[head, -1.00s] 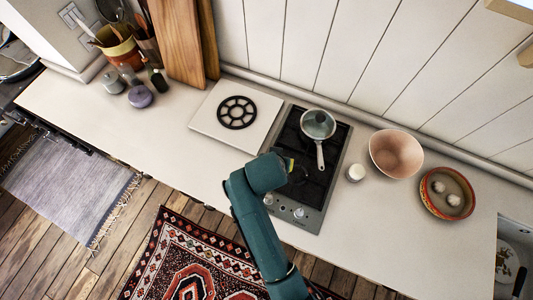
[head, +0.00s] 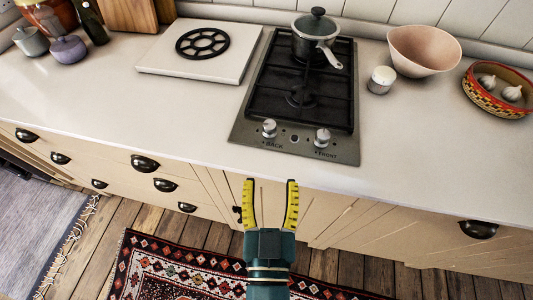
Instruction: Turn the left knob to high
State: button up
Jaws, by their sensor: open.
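The black two-burner cooktop (head: 243,138) is set in the white counter. Two silver knobs stand on its front strip. The left knob (head: 269,128) is above the word BACK, and the right knob (head: 322,137) is above the word FRONT. My gripper (head: 271,183) is open and empty, its two yellow fingers spread apart and pointing toward the cooktop. In the picture it is just below the knobs, in front of the counter edge, and appears apart from both. The exact setting of the left knob is too small to read.
A lidded pot (head: 316,38) stands on the rear burner. A white cup-like item (head: 381,80), a pink bowl (head: 424,51) and a patterned bowl with garlic (head: 497,90) are to the right. A white board with a black trivet (head: 203,43) lies left.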

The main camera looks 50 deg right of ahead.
aim_at(268, 131)
jog(key=x, duration=0.5)
jog(key=f+b+x, duration=0.1)
jog(key=x, duration=0.5)
jog(key=f+x, duration=0.1)
jog(key=x, duration=0.4)
jog(key=shift+w+f+b, duration=0.15)
jog(key=shift+w+b, duration=0.15)
jog(key=shift+w, duration=0.1)
jog(key=shift+c, duration=0.3)
grip_shut()
jog(key=shift+f+b, duration=0.25)
jog(key=shift+b, duration=0.45)
jog(key=m+g+h+b, duration=0.1)
jog(key=b, duration=0.2)
jog(key=shift+f+g, duration=0.1)
jog(key=shift+g, duration=0.2)
jog(key=shift+r+m+g+h+b, duration=0.35)
jog(key=shift+m+g+h, duration=0.15)
jog(key=shift+g, duration=0.1)
